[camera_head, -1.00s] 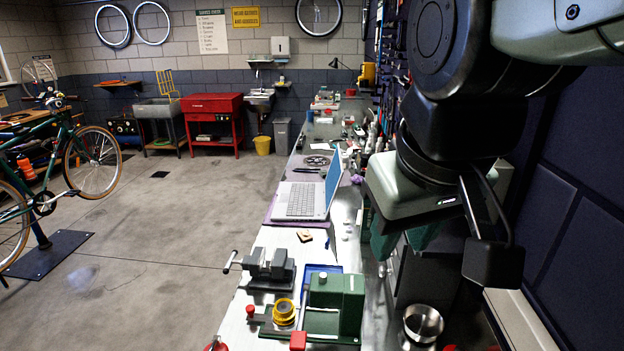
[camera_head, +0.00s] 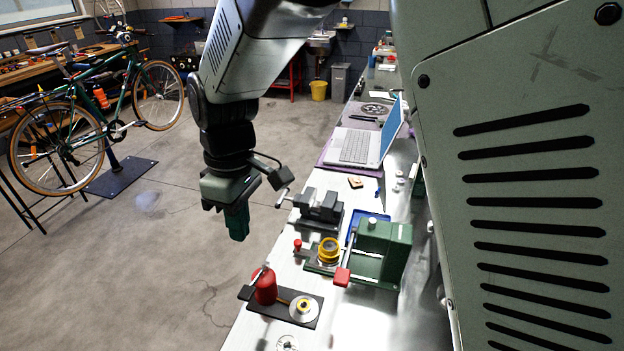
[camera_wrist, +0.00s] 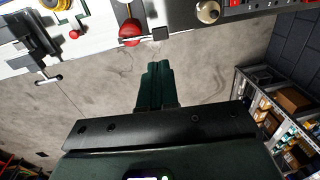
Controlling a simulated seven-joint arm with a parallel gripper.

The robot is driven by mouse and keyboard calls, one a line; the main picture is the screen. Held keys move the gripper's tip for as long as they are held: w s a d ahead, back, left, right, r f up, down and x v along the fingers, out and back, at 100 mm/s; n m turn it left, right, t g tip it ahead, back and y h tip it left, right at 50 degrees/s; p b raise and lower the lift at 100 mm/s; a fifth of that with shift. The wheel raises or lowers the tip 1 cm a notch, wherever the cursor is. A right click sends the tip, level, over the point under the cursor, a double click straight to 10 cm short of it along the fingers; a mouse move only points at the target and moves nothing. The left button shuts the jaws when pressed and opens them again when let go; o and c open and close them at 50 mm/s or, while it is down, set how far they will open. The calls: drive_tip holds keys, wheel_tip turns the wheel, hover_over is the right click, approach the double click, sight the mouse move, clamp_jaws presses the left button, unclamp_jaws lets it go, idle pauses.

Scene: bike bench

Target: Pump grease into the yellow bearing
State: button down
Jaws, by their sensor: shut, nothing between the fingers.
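A yellow ring-shaped bearing (camera_head: 329,250) sits on a green fixture on the bench; its edge also shows in the wrist view (camera_wrist: 58,4). Nearer, a red grease pump (camera_head: 266,287) with a lever ending in a dark handle (camera_head: 247,292) stands on a black plate; the red pump also shows in the wrist view (camera_wrist: 130,33). A pale disc with a yellow centre (camera_head: 304,307) lies on the same plate. My gripper (camera_head: 238,226) is shut and empty, pointing down beyond the bench's left edge, left of the pump and apart from it. Its fingers show in the wrist view (camera_wrist: 156,72).
A dark vise (camera_head: 318,207) stands behind the fixture. The green press (camera_head: 384,245) with a red-ended lever (camera_head: 342,277) is beside the bearing. A laptop (camera_head: 362,146) lies farther back. Open floor (camera_head: 185,270) lies left of the bench; a bicycle (camera_head: 85,115) stands farther left.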

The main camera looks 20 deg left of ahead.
sight(245, 296)
drive_tip(key=shift+a+f, duration=0.1)
drive_tip(key=shift+a, duration=0.05)
drive_tip(key=shift+s+f, duration=0.1)
drive_tip(key=f, duration=0.4)
drive_tip(key=s+f, duration=0.1)
drive_tip(key=f, duration=0.8)
drive_tip(key=shift+s+f, duration=0.2)
drive_tip(key=shift+f, duration=0.15)
drive_tip(key=shift+s+f+t, duration=0.35)
drive_tip(key=shift+f+t, duration=0.1)
drive_tip(key=shift+t, duration=0.05)
drive_tip(key=shift+s+f+t, duration=0.15)
drive_tip(key=shift+s+f, duration=0.05)
drive_tip(key=shift+f, duration=0.35)
drive_tip(key=shift+s+f+t, duration=0.15)
drive_tip(key=shift+s+f, duration=0.05)
drive_tip(key=shift+f, duration=0.35)
drive_tip(key=shift+w+r, duration=0.1)
drive_tip(key=shift+r, duration=0.1)
